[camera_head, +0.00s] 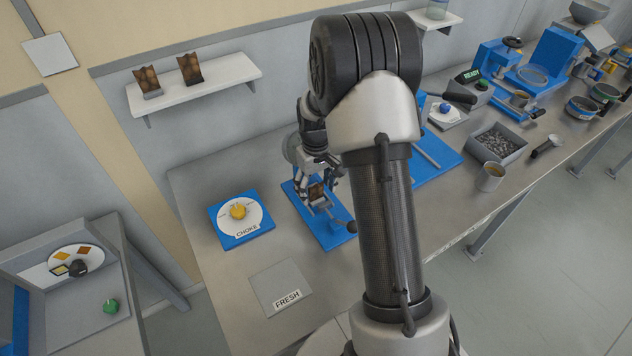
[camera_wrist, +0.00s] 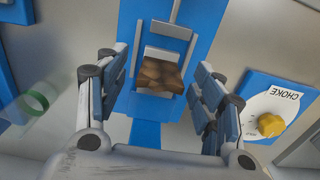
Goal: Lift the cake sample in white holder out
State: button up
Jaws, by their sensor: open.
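The cake sample (camera_wrist: 160,72) is a brown, mottled block. In the wrist view it sits in a pale holder (camera_wrist: 163,56) on a blue stand (camera_wrist: 146,133). In the head view the cake sample (camera_head: 316,190) is small and partly covered by my gripper. My gripper (camera_head: 318,176) is over the blue stand. In the wrist view its two fingers are spread wide, one left and one right of the cake sample, with gaps on both sides. I cannot tell how far above the sample the fingertips are.
A blue choke dial (camera_head: 238,213) with a yellow knob is left of the stand. A grey FRESH plate (camera_head: 281,288) lies in front on the bench. A white wall shelf (camera_head: 222,80) bears two brown samples. A gravel bin (camera_head: 497,144) and a cup (camera_head: 490,177) are at right.

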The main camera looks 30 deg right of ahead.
aim_at(319, 202)
jog(key=shift+c, duration=0.2)
jog(key=c, duration=1.2)
jog(key=shift+s, duration=0.2)
jog(key=shift+s, duration=0.35)
jog(key=shift+s, duration=0.25)
jog(key=shift+w+r+p, duration=0.1)
jog(key=shift+r+p, duration=3.15)
jog(key=shift+r, duration=1.3)
